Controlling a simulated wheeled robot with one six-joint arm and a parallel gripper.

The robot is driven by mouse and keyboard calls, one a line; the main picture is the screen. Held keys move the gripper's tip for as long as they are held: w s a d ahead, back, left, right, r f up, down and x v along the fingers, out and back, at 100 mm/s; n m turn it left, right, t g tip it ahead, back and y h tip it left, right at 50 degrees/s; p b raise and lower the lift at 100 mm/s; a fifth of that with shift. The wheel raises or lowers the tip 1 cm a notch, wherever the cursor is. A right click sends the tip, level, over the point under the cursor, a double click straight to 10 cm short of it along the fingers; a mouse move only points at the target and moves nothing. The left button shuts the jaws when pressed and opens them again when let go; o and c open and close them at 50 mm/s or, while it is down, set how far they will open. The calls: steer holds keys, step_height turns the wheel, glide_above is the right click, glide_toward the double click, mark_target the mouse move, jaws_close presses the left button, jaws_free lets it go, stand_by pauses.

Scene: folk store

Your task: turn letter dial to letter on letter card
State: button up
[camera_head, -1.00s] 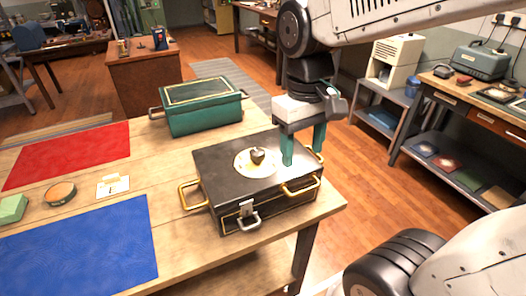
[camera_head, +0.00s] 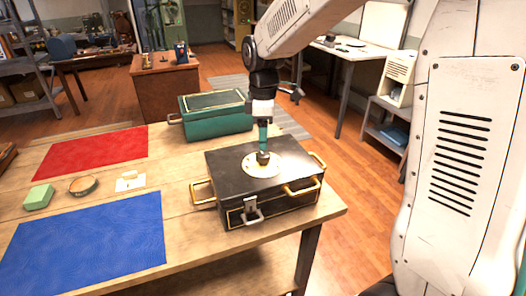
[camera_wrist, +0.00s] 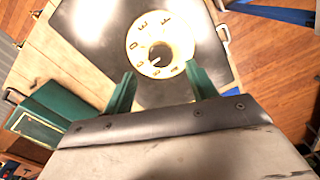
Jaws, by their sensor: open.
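The letter dial (camera_head: 262,165) is a cream disc with a knob at its centre, on the lid of a black box (camera_head: 230,177) with gold handles. In the wrist view the dial (camera_wrist: 160,33) shows letters around its rim and a dark knob (camera_wrist: 160,52). My gripper (camera_head: 263,152) points down over the knob in the head view. In the wrist view its green fingers (camera_wrist: 159,83) are apart, with the dial beyond their tips; contact with the knob cannot be told. The letter card (camera_head: 130,182) is a small white card on the table; its letter is too small to read.
A green box (camera_head: 216,122) stands behind the black box. A red mat (camera_head: 92,158), a blue mat (camera_head: 88,235), a green block (camera_head: 38,197) and a round brown item (camera_head: 82,186) lie to the left on the wooden table.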

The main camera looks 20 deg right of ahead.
mark_target(263, 154)
step_height(263, 154, down, 6)
steer(key=shift+r, duration=0.1)
steer(key=c, duration=1)
